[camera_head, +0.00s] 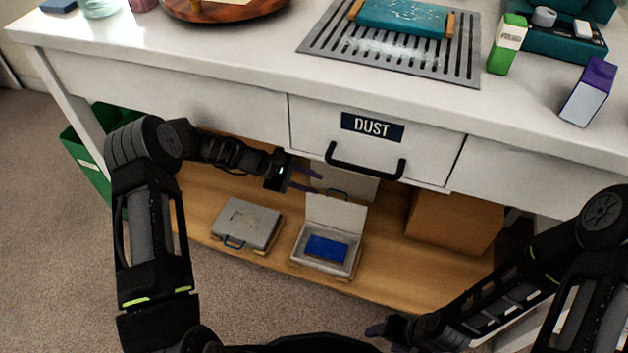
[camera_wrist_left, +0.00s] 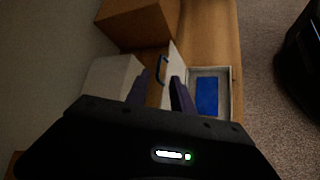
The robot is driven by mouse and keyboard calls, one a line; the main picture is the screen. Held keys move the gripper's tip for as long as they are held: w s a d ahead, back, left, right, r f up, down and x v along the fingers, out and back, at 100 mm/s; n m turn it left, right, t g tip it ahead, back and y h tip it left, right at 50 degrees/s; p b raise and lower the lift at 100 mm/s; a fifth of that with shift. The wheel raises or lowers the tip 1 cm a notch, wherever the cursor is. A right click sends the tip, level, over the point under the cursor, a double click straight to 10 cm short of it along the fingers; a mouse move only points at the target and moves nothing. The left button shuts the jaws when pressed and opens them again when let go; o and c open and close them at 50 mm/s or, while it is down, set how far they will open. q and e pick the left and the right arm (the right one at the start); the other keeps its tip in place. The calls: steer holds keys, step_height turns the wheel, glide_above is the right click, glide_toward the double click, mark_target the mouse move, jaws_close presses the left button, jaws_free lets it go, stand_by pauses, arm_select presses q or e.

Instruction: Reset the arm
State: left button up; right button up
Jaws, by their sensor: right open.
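My left gripper (camera_head: 314,181) reaches over the wooden lower shelf, below the drawer front. Its two purple fingers are apart with nothing visibly held between them; they also show in the left wrist view (camera_wrist_left: 158,80). An open grey case (camera_head: 325,262) with a blue block (camera_head: 326,248) inside stands just below the gripper in the head view, its lid (camera_head: 336,212) raised. The blue block also shows in the left wrist view (camera_wrist_left: 207,95). My right gripper (camera_head: 385,336) is at the bottom edge, partly hidden by its own arm, away from the shelf.
A closed grey case (camera_head: 246,224) and a cardboard box (camera_head: 453,222) stand on the shelf (camera_head: 385,278). The shut DUST drawer (camera_head: 372,127) has a protruding black handle (camera_head: 365,172). A green bin (camera_head: 88,165) stands left. The white tabletop (camera_head: 250,45) overhangs the shelf.

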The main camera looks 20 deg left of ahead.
arm_select(q)
steer(key=s+a+f+m+g+y, duration=0.15)
steer(key=s+f+m+y, duration=0.3)
steer(key=s+f, duration=0.7)
steer(key=s+d+m+g+y, duration=0.1)
steer(key=s+d+m, duration=0.4)
steer(key=s, duration=0.6)
steer(key=s+d+m+g, duration=0.1)
steer(key=s+d+m, duration=0.2)
steer(key=s+d, duration=0.6)
step_height(320, 180, up, 27)
steer(key=s+p, duration=0.2)
steer(key=p, duration=2.5)
steer(key=shift+s+a, duration=0.3)
steer(key=shift+s, duration=0.05)
